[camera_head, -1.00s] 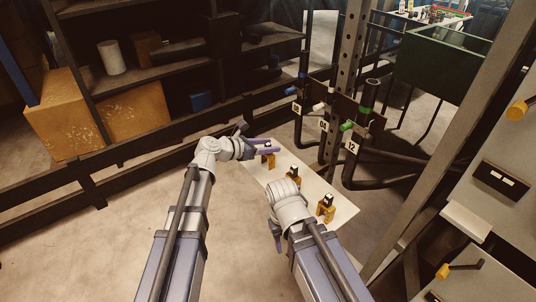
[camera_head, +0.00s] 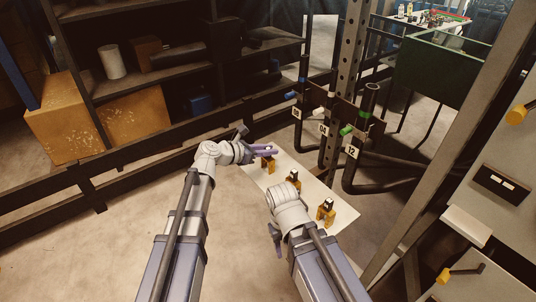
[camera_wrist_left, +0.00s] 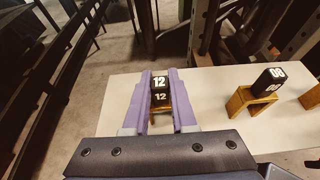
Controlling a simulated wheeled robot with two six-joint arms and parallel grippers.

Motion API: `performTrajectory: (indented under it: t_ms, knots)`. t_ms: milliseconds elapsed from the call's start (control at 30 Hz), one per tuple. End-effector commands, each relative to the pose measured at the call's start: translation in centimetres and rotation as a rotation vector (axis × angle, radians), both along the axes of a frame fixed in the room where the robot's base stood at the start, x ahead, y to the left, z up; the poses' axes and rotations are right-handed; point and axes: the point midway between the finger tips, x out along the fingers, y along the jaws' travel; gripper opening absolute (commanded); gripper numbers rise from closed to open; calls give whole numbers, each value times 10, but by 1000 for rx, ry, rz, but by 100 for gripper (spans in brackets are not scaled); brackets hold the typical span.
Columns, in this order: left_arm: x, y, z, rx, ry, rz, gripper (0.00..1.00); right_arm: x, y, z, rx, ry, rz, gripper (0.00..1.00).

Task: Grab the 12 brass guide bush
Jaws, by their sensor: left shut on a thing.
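The 12 brass guide bush (camera_wrist_left: 160,92) has a black block marked 12 with brass-coloured metal below it. It is between the two purple fingers of my left gripper (camera_wrist_left: 161,88) in the left wrist view, and they are shut on it. In the head view my left gripper (camera_head: 264,150) is at the far left end of the white board, at the bush there (camera_head: 268,163). Part of my right gripper (camera_head: 274,240) shows beside the right wrist, left of the board. Its fingertips are not clear.
Two similar bushes stand on the white board (camera_head: 346,215): a middle one (camera_head: 294,179) and a near right one (camera_head: 326,210). A dark rack with hoses and a 12 tag (camera_head: 352,151) stands behind the board. A shelf rail (camera_head: 120,170) runs along the left.

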Motion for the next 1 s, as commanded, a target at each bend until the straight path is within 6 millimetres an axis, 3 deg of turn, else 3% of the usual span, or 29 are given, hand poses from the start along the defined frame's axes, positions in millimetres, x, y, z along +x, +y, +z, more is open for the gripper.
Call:
performTrajectory:
  t_ms: [267,800,1000]
  knots:
    - [0,0,16,0,0,0,0,0,0,16,0,0,0,50]
    - [0,0,93,0,0,0,0,0,0,93,0,0,-1,50]
    - [0,0,101,0,0,0,0,0,0,101,0,0,-1,50]
